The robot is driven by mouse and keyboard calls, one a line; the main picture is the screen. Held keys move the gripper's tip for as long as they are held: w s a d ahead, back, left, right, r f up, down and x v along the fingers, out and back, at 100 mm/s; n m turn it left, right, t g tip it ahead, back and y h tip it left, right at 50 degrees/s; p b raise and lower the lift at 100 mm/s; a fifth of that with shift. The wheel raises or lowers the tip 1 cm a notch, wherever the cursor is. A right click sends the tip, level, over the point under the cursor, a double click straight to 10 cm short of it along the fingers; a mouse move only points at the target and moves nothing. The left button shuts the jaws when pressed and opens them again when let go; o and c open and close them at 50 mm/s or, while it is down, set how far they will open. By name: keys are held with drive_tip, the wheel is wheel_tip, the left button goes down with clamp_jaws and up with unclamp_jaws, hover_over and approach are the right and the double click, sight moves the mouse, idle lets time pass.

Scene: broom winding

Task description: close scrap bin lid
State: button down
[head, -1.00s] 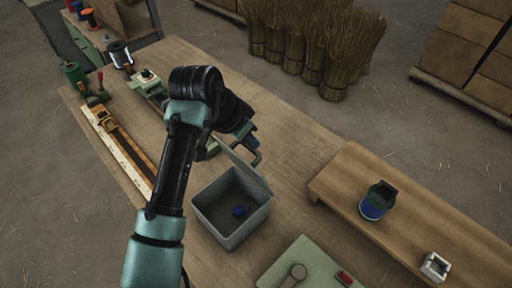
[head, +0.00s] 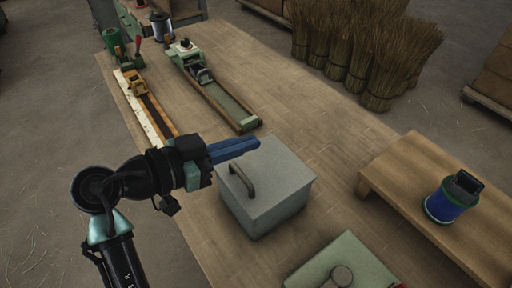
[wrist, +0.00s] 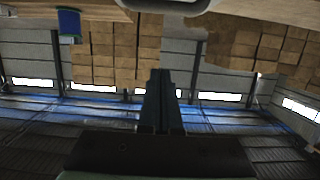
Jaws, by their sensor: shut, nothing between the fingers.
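The grey scrap bin (head: 262,211) stands on the workbench in the middle of the head view. Its lid (head: 275,172) lies flat across the top and hides the inside. A dark arched handle (head: 241,180) sits on the lid. My gripper (head: 256,144) has its blue fingers shut and empty, level above the lid's far left edge; I cannot tell whether they touch it. In the wrist view my shut fingers (wrist: 161,85) point toward stacked boxes, and a grey curved bar at the top edge is only partly seen.
A wooden riser (head: 420,200) on the right carries a blue and green container (head: 446,203). A green board (head: 342,264) lies in front of the bin. Green and wooden rail fixtures (head: 215,88) lie at the back left. Bare bench surface (head: 320,120) lies behind the bin.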

drive_tip(key=t+h+b, duration=0.1)
drive_tip(key=h+b, duration=0.1)
drive_tip(key=b, duration=0.5)
hover_over(231, 188)
drive_tip(key=d, duration=0.1)
drive_tip(key=f, duration=0.4)
drive_tip(key=shift+w+f, duration=0.15)
drive_tip(key=shift+w, duration=0.15)
drive_tip(key=f+h+b, duration=0.1)
drive_tip(key=b, duration=0.1)
drive_tip(key=a+f+t+b, duration=0.1)
drive_tip(key=b, duration=0.2)
drive_tip(key=shift+s+t+h, duration=0.3)
drive_tip(key=shift+s+h, duration=0.05)
drive_tip(key=shift+h, duration=0.05)
drive_tip(key=shift+r, duration=0.1)
